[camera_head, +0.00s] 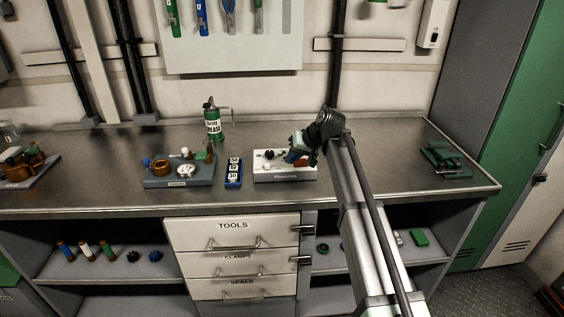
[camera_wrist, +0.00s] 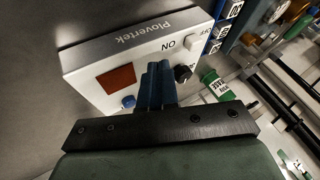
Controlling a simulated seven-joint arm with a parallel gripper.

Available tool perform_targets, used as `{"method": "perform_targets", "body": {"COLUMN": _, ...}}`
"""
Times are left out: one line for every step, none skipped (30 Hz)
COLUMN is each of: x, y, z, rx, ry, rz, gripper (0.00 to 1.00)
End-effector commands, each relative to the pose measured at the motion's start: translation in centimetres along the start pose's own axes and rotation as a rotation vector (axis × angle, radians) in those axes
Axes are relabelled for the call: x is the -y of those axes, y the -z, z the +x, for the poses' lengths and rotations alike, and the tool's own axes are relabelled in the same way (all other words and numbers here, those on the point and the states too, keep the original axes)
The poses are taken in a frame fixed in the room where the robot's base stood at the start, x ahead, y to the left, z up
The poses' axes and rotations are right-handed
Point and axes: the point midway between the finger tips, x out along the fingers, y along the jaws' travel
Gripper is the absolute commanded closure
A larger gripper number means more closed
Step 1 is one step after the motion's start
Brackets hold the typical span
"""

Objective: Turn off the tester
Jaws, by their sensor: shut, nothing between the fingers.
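The tester (camera_head: 268,174) is a white box on the metal bench, below centre in the head view. In the wrist view the tester (camera_wrist: 140,52) shows the name Plovertek, a dark red display (camera_wrist: 117,78), a blue button (camera_wrist: 128,101), a black knob (camera_wrist: 183,73) and ON and OFF markings near its edge. A white switch (camera_wrist: 198,46) seems to sit by these markings; its position is unclear. My gripper (camera_head: 290,158) is over the tester. Its blue fingers (camera_wrist: 158,80) are shut and empty, and hide part of the panel near the knob. Contact cannot be told.
Left of the tester stand a blue number block (camera_head: 233,173) and a grey gauge board (camera_head: 180,180). A green grease can (camera_head: 212,124) stands behind them. A green fixture (camera_head: 443,160) sits at the right end. The bench between it and my arm is clear.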

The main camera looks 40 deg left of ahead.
Motion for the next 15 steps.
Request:
{"method": "perform_targets", "body": {"x": 0.0, "y": -0.1, "z": -1.1, "rx": -0.002, "ry": -0.001, "rz": 0.001, "gripper": 1.0}}
{"method": "perform_targets", "body": {"x": 0.0, "y": -0.1, "z": -1.7, "rx": -0.002, "ry": -0.001, "rz": 0.0, "gripper": 1.0}}
{"method": "perform_targets", "body": {"x": 0.0, "y": -0.1, "z": -2.5, "rx": -0.002, "ry": -0.001, "rz": 0.0, "gripper": 1.0}}
{"method": "perform_targets", "body": {"x": 0.0, "y": -0.1, "z": -3.0, "rx": -0.001, "ry": 0.0, "rz": 0.0, "gripper": 1.0}}
{"method": "perform_targets", "body": {"x": 0.0, "y": -0.1, "z": -3.5, "rx": -0.002, "ry": 0.0, "rz": 0.0, "gripper": 1.0}}
{"method": "perform_targets", "body": {"x": 0.0, "y": -0.1, "z": -4.1, "rx": -0.002, "ry": 0.0, "rz": 0.001, "gripper": 1.0}}
{"method": "perform_targets", "body": {"x": -0.1, "y": -0.1, "z": -4.6, "rx": -0.002, "ry": 0.0, "rz": 0.001, "gripper": 1.0}}
{"method": "perform_targets", "body": {"x": -0.1, "y": -0.1, "z": -5.0, "rx": -0.001, "ry": 0.0, "rz": 0.001, "gripper": 1.0}}
{"method": "perform_targets", "body": {"x": 0.0, "y": -0.1, "z": -5.5, "rx": -0.001, "ry": 0.0, "rz": 0.001, "gripper": 1.0}}
{"method": "perform_targets", "body": {"x": 0.0, "y": 0.0, "z": -5.9, "rx": -0.001, "ry": 0.0, "rz": 0.001, "gripper": 1.0}}
{"method": "perform_targets", "body": {"x": 0.0, "y": 0.0, "z": -6.1, "rx": -0.001, "ry": 0.0, "rz": 0.001, "gripper": 1.0}}
{"method": "perform_targets", "body": {"x": 0.0, "y": 0.0, "z": -6.5, "rx": -0.001, "ry": 0.0, "rz": 0.001, "gripper": 1.0}}
{"method": "perform_targets", "body": {"x": 0.0, "y": 0.0, "z": -6.7, "rx": -0.001, "ry": 0.0, "rz": 0.001, "gripper": 1.0}}
{"method": "perform_targets", "body": {"x": 0.0, "y": 0.0, "z": -6.8, "rx": 0.0, "ry": 0.0, "rz": 0.001, "gripper": 1.0}}
{"method": "perform_targets", "body": {"x": 0.0, "y": 0.0, "z": -7.0, "rx": 0.0, "ry": 0.0, "rz": 0.001, "gripper": 1.0}}
